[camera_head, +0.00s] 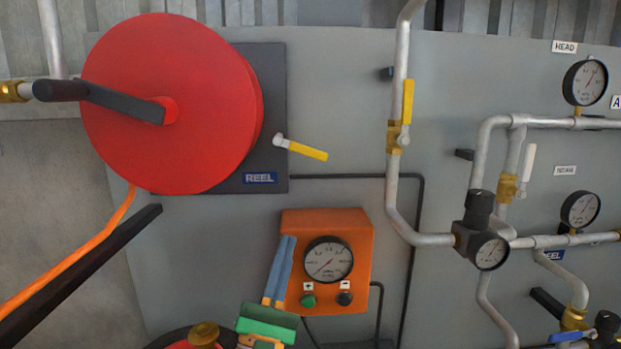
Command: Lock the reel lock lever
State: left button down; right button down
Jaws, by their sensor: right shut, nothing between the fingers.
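The reel lock lever (306,151) has a yellow handle on a pale pivot, at the right edge of the dark plate behind the reel. It points right and slightly down. The red reel (190,110) with its black crank handle is at the upper left, above the blue REEL label (260,178). My right gripper (288,239) has a green body and blue fingers, which point up and lie together, shut and empty. In the picture it is below the lever, clearly apart from it, and overlaps the orange box's left edge. My left gripper is not in view.
The orange gauge box (358,252) stands right of my right gripper. A pipe with a yellow valve handle (408,101) runs right of the lever. More pipes and gauges (585,82) fill the right side. The grey panel (335,110) around the lever's handle is mostly clear.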

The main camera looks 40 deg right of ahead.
aim_at(308, 152)
jog(key=shift+t, duration=0.3)
jog(key=p+x, duration=0.2)
jog(key=x, duration=0.1)
jog(key=p+x, duration=0.2)
jog(key=x, duration=0.1)
jog(key=p+x, duration=0.2)
jog(key=x, duration=0.1)
jog(key=shift+s+r, duration=0.15)
jog(key=shift+r, duration=0.4)
jog(key=r+p, duration=0.1)
jog(key=d+r+p, duration=0.1)
jog(key=shift+r+p, duration=0.25)
jog(key=shift+p, duration=0.15)
jog(key=shift+s+d+r+p, duration=0.15)
jog(key=shift+d+r+p, duration=0.05)
jog(key=shift+r+p, duration=0.35)
jog(key=shift+s, duration=0.1)
jog(key=shift+f, duration=0.15)
